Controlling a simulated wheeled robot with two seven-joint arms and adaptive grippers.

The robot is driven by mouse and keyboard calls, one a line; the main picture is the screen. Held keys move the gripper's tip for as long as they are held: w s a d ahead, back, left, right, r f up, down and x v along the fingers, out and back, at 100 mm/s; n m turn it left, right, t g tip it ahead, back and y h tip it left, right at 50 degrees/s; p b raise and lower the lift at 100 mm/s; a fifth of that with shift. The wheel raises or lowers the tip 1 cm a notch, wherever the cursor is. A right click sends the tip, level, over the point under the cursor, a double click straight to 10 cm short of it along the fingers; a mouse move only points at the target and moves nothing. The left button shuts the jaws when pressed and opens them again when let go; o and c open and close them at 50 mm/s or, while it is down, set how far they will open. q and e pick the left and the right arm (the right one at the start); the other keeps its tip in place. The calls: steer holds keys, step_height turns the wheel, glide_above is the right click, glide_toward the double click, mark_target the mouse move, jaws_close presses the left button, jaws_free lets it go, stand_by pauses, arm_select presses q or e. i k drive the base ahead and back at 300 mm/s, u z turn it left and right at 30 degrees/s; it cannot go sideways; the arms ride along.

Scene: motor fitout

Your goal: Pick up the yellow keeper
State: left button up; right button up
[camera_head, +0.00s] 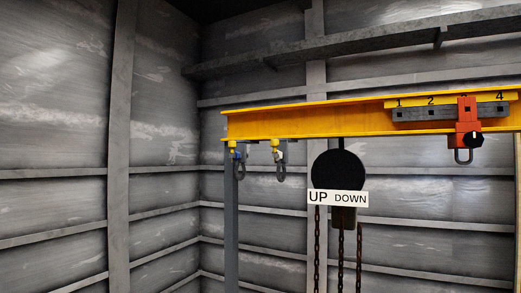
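Two small hanging fittings are under the left part of the yellow beam (300,122). The right one (275,149) has a small yellow part at its top, which may be the yellow keeper; it is too small to tell for sure. A dark shackle (281,171) hangs below it. The left one (233,148) shows yellow above blue, with a dark shackle (240,171) below. Neither of my grippers is in view.
A dark round hoist (338,168) hangs below the beam with an "UP DOWN" sign (338,198) and chains (340,262). A red trolley (467,124) sits by a numbered bar (415,114) at the right. A grey post (231,230) stands under the beam's left end. Grey ribbed metal walls lie behind.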

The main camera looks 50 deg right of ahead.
mark_target(232, 144)
steer(key=z, duration=0.9)
steer(key=i, duration=0.95)
steer(key=z, duration=1.1)
